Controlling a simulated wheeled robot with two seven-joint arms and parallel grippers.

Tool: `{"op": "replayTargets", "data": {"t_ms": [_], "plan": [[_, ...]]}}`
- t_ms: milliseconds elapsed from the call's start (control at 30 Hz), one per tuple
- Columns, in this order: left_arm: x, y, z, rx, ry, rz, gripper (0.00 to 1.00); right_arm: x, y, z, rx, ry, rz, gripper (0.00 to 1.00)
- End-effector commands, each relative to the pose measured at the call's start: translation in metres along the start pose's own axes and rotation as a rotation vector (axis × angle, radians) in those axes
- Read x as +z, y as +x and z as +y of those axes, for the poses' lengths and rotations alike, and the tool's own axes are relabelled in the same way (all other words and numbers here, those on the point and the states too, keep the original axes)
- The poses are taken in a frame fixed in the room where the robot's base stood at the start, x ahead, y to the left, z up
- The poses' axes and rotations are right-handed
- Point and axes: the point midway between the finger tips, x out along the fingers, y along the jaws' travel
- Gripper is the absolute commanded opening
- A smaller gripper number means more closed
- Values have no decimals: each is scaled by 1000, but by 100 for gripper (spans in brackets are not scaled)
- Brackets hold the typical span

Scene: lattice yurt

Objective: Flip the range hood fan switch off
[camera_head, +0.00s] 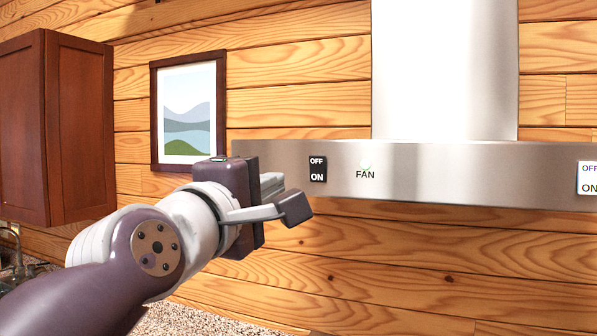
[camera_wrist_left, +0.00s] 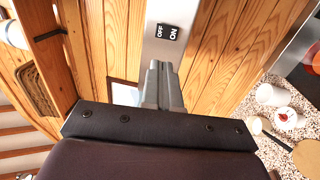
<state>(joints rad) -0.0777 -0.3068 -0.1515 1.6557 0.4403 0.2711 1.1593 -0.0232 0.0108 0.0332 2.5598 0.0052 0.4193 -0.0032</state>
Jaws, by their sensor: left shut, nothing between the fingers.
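The range hood (camera_head: 440,172) is a steel band with a chimney above it, on the plank wall. A black rocker switch (camera_head: 318,169) marked OFF above ON sits near its left end, left of the word FAN (camera_head: 365,174). A white switch (camera_head: 588,178) with the same marks is at the right edge. My left gripper (camera_head: 292,200) is shut and empty, just left of and a little below the black switch in the picture. In the left wrist view the black switch (camera_wrist_left: 167,32) lies beyond the shut fingers (camera_wrist_left: 161,68), apparently apart from them. My right gripper is not in view.
A framed landscape picture (camera_head: 188,108) hangs behind my left arm. A dark red cabinet (camera_head: 80,125) is at the left. A speckled counter (camera_wrist_left: 262,103) with white containers shows in the left wrist view. The wall below the hood is clear.

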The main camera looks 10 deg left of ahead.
Motion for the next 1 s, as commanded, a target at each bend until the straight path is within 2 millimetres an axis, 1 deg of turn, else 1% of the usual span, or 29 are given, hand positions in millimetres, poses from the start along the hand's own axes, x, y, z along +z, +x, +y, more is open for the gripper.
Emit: {"op": "replayTargets", "data": {"t_ms": [267,367,467,500,800,900,1000], "plan": [[0,1,-1,-3,-2,0,0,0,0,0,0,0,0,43],[0,6,0,-4,-1,0,0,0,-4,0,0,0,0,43],[0,20,2,-6,-3,-1,0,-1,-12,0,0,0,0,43],[0,28,3,-6,-3,-1,0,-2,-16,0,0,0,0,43],[0,94,0,-6,-1,0,0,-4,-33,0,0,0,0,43],[0,113,0,-6,-1,0,0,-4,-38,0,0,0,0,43],[0,127,0,-5,0,0,0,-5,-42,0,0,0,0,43]]}}
